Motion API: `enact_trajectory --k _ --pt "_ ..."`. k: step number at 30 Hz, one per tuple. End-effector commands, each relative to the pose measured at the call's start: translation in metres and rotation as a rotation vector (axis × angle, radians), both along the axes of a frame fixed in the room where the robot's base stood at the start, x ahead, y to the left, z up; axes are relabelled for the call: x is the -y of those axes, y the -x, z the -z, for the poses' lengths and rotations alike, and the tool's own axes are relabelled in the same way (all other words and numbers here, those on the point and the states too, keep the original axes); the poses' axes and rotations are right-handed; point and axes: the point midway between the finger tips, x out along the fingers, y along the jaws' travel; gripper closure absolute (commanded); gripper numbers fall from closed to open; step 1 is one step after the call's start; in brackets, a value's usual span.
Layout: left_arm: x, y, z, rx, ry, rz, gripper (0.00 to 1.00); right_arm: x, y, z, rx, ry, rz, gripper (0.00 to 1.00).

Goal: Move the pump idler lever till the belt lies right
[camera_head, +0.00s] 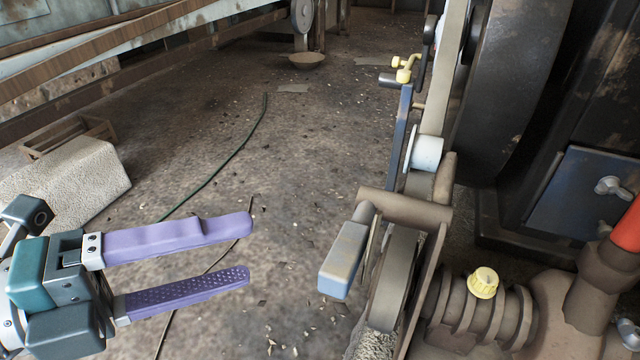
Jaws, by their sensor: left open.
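A blue flat lever (401,135) stands near upright right of centre, beside a white idler roller (427,152). I take it to be the pump idler lever. The pale belt (446,70) runs down from the top past the roller towards a lower pulley (394,280); its exact seating there is hard to tell. A blue-grey block-shaped handle (343,260) sticks out left of that pulley. My left gripper (249,250) has two purple fingers spread apart and empty, pointing right, left of the handle and touching nothing. My right gripper is not in view.
A large dark flywheel (520,75) and brown machine parts fill the right side. A yellow knob (483,282) sits on the ribbed shaft. A pale stone block (85,175) and a green hose (228,160) lie on the floor left. The middle floor is mostly clear.

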Motion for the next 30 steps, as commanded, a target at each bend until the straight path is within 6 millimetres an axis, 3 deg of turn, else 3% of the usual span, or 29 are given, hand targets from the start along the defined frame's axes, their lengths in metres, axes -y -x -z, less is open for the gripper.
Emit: enact_trajectory --k 1,3,8,21,30 --pt "0.0 0.003 0.021 -0.003 -0.013 0.021 0.31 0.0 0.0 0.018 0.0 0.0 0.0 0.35" --pt "0.001 0.006 0.028 -0.006 -0.025 0.044 0.31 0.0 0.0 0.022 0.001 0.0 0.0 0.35" --pt "0.009 0.005 0.033 -0.005 -0.032 0.061 0.31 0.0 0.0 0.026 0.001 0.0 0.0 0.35" --pt "0.075 -0.031 0.049 -0.005 -0.03 0.056 0.31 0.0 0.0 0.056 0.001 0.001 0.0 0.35" --pt "0.087 -0.037 0.05 -0.009 -0.031 0.057 0.31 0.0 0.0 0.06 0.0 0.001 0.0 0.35"
